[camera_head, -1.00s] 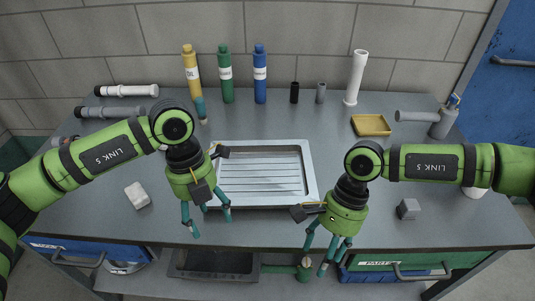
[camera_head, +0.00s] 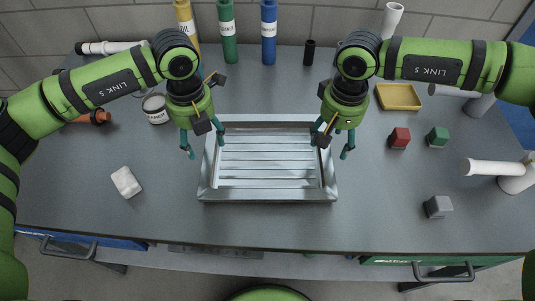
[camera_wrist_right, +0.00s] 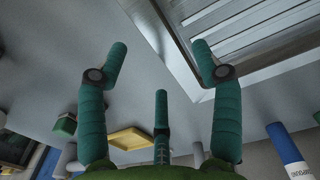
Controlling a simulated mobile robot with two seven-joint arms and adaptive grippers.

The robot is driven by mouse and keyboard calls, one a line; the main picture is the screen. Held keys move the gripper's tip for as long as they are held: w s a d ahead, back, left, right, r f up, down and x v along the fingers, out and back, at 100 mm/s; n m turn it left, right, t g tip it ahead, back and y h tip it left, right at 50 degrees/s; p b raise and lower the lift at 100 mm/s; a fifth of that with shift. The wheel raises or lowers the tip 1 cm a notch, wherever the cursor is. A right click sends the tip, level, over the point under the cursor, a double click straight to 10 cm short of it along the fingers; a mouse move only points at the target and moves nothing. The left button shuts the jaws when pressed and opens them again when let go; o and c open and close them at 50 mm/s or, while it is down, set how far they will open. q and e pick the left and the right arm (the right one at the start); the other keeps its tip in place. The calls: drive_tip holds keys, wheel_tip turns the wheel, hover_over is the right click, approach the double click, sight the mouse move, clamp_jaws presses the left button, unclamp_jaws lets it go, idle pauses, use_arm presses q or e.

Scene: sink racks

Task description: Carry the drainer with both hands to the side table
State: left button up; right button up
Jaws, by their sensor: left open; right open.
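The drainer (camera_head: 268,191), a shallow silver tray with slats, lies flat on the grey worktop. My left gripper (camera_head: 203,148) is open above its left rim. My right gripper (camera_head: 334,148) is open at its right rim. In the right wrist view, the drainer (camera_wrist_right: 262,38) fills the top right, and the spread fingers of my right gripper (camera_wrist_right: 158,68) show nothing between them; one fingertip overlaps the rim. Whether any finger touches the drainer I cannot tell. No side table is recognisable in view.
Bottles, including a blue one (camera_head: 269,35), stand behind the drainer. A white block (camera_head: 126,182) and a can (camera_head: 156,108) are to the left. A yellow tray (camera_head: 399,97), red block (camera_head: 399,138), green block (camera_head: 437,137) and grey block (camera_head: 438,207) are to the right.

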sight(206, 152)
use_arm(q)
wheel_tip(206, 152, down, 4)
drive_tip(key=shift+s+r, duration=0.1)
use_arm(e)
wheel_tip(206, 152, down, 4)
drive_tip(key=shift+s+r, duration=0.1)
use_arm(q)
drive_tip(key=shift+f, duration=0.8)
use_arm(e)
drive_tip(key=shift+f, duration=0.8)
use_arm(q)
clamp_jaws()
use_arm(e)
clamp_jaws()
use_arm(q)
drive_tip(key=shift+r, duration=0.1)
use_arm(e)
drive_tip(key=shift+r, duration=0.1)
